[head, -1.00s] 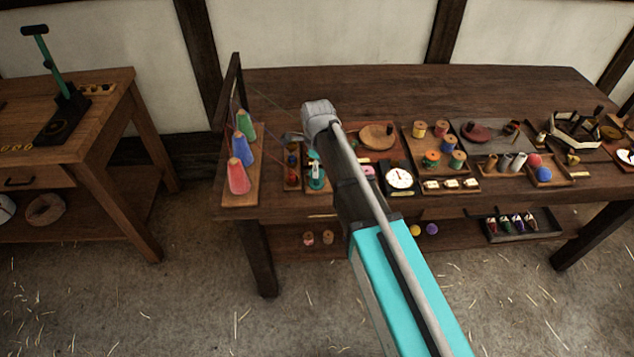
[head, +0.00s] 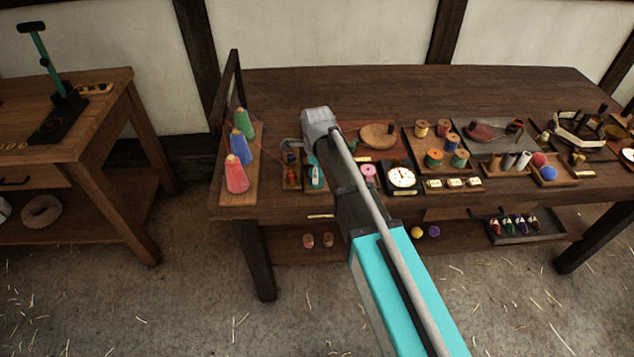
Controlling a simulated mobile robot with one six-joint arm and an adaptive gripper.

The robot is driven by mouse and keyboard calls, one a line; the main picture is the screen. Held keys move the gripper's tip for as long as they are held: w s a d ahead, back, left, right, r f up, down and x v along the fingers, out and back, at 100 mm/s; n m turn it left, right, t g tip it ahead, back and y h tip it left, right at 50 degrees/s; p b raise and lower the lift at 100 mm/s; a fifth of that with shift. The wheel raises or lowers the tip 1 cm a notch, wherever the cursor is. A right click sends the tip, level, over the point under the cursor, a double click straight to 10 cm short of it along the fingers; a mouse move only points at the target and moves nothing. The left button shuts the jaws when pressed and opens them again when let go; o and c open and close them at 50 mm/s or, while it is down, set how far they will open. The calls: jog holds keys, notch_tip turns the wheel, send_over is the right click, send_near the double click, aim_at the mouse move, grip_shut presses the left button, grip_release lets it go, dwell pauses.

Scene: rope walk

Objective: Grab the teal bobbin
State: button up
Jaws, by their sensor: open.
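A teal piece (head: 317,173) stands on a small board near the left front of the long table, partly hidden by my arm. I cannot tell whether it is the bobbin or part of a small device. My arm reaches over the table from the front.
Red, blue and green cones stand on a board (head: 240,194) at left, beside an upright dark frame (head: 229,85). A pink bobbin (head: 369,172) and a white dial (head: 401,177) sit right of my arm. The table's back (head: 420,85) is clear.

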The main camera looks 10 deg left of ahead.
jog(key=shift+f+b, duration=0.65)
jog(key=shift+f, duration=0.25)
jog(key=c, duration=0.6)
